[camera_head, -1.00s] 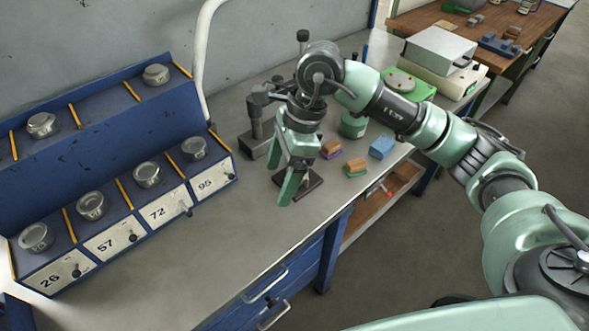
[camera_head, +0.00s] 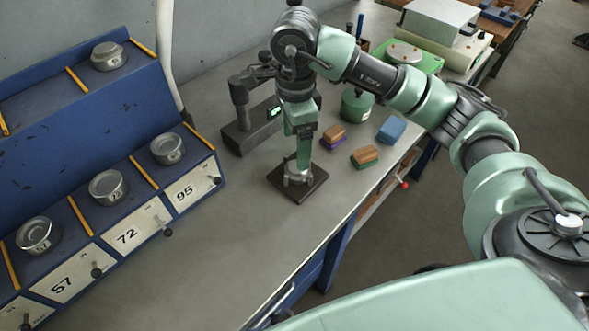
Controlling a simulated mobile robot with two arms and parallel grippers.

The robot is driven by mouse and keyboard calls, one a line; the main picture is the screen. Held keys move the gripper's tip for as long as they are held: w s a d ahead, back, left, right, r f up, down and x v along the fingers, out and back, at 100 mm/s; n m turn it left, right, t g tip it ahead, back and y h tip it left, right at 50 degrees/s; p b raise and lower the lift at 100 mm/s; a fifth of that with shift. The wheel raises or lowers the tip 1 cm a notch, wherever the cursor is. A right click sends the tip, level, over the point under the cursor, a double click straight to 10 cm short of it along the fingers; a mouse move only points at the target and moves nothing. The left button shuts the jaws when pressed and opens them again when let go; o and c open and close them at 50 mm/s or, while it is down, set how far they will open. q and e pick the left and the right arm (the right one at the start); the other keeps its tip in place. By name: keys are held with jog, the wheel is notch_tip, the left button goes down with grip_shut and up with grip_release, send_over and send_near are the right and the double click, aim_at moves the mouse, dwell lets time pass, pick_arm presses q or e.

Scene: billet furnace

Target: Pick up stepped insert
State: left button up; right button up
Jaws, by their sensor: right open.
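A small metallic piece, likely the stepped insert (camera_head: 296,181), stands on a dark square plate (camera_head: 312,187) on the grey bench. My right gripper (camera_head: 298,167) points straight down over the plate, with its fingertips at the metallic piece. Its jaws are open, but the gap is seen nearly edge-on. The fingers hide part of the piece, and I cannot tell whether they touch it. Similar round metal pieces sit in the blue rack, one of them in the bay marked 95 (camera_head: 167,149). My left gripper is not in view.
The blue rack (camera_head: 60,105) stands at left. A gauge with a green display (camera_head: 262,127) is behind the plate. A green canister (camera_head: 356,104), brush-like blocks (camera_head: 365,157) and a blue block (camera_head: 391,130) lie to the right. The bench front is clear.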

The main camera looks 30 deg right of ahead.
jog(key=shift+s+f+p, duration=0.35)
jog(key=shift+f, duration=0.45)
notch_tip(320, 180, down, 5)
jog(key=shift+d+r+p, duration=0.1)
jog(key=shift+d+p, duration=0.05)
jog(key=shift+p, duration=0.6)
grip_shut()
